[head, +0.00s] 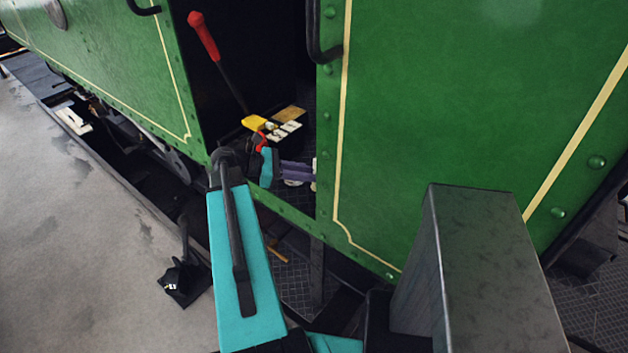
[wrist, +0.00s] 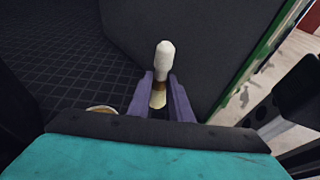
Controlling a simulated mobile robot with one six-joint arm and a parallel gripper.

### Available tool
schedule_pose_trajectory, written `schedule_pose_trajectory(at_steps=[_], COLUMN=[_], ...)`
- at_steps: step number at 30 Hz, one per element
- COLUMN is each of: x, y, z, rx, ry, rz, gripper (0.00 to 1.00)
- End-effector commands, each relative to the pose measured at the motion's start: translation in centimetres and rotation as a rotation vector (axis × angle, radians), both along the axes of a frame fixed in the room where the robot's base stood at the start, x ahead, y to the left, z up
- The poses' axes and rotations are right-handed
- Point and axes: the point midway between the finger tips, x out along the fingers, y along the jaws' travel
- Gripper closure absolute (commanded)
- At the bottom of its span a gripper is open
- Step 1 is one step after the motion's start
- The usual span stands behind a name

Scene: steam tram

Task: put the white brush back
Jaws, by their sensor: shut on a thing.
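The white brush (wrist: 164,62) is between the two purple fingers of my gripper (wrist: 160,86) in the wrist view. Its pale rounded end points away from my wrist, with a brown band and a cream part between the fingers. My gripper is shut on it. In the head view my gripper (head: 298,172) reaches through the doorway of the green tram. Only a pale sliver of the brush (head: 314,171) shows there, at the door edge. The place where the brush belongs cannot be made out.
A yellow block (head: 254,123), white pieces (head: 284,131) and a tan piece (head: 289,114) lie inside beyond my gripper. A red-handled lever (head: 204,36) leans behind them. A round pale-rimmed thing (wrist: 101,109) is partly hidden below left. Green panels (head: 440,110) flank the doorway.

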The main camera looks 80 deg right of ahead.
Motion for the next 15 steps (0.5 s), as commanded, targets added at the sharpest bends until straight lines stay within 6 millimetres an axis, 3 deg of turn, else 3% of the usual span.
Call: schedule_pose_trajectory(at_steps=[15], x=[-0.21], y=[-0.83], z=[-0.15], rx=[-0.001], ry=[0.0], rz=[-0.003], gripper=[1.0])
